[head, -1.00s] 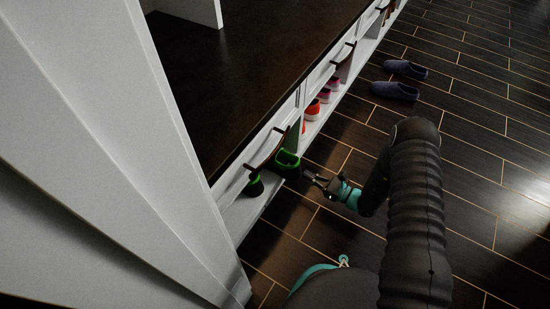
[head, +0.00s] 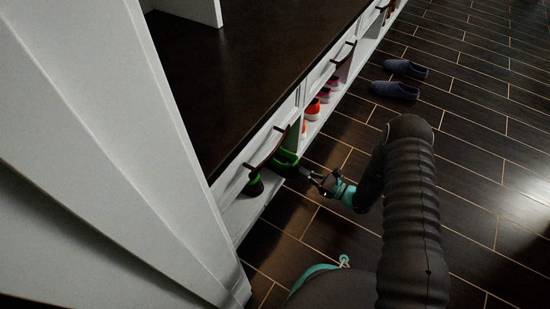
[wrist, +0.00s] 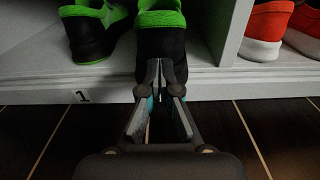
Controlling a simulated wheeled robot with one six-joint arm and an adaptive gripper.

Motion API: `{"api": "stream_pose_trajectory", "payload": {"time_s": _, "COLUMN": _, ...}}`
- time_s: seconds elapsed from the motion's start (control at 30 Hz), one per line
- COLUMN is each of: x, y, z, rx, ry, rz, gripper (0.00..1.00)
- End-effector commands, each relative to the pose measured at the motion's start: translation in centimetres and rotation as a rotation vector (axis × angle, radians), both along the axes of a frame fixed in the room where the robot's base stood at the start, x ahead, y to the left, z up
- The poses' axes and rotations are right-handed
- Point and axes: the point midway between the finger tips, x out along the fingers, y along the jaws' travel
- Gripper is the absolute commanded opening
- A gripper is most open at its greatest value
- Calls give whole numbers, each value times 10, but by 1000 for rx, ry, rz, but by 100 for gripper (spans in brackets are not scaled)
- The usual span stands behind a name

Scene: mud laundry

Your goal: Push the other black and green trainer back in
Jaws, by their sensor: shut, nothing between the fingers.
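Two black and green trainers sit side by side in the low cubby. In the wrist view the right trainer (wrist: 162,38) shows its black heel and green collar; its heel is nearer to me than the other's and reaches the shelf's front edge. It also shows in the head view (head: 285,160). The left trainer (wrist: 92,38) sits deeper, and it shows in the head view too (head: 254,187). My gripper (wrist: 160,68) is shut and empty, its tips at the right trainer's heel; they look in contact and hide the heel's lower part. It is low beside the bench in the head view (head: 308,174).
A white divider (wrist: 228,30) stands just right of the right trainer. Orange shoes (wrist: 266,28) with white soles are in the neighbouring cubby. Dark blue slippers (head: 396,90) lie on the otherwise clear floor.

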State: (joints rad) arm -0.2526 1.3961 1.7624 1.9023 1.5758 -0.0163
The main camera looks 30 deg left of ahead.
Motion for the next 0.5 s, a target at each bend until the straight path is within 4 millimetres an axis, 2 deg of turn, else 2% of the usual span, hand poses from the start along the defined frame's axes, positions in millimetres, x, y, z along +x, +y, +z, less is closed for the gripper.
{"api": "stream_pose_trajectory", "payload": {"time_s": 0.5, "x": 1, "y": 23, "z": 0, "rx": -1, "ry": 1, "rz": 3, "gripper": 0}}
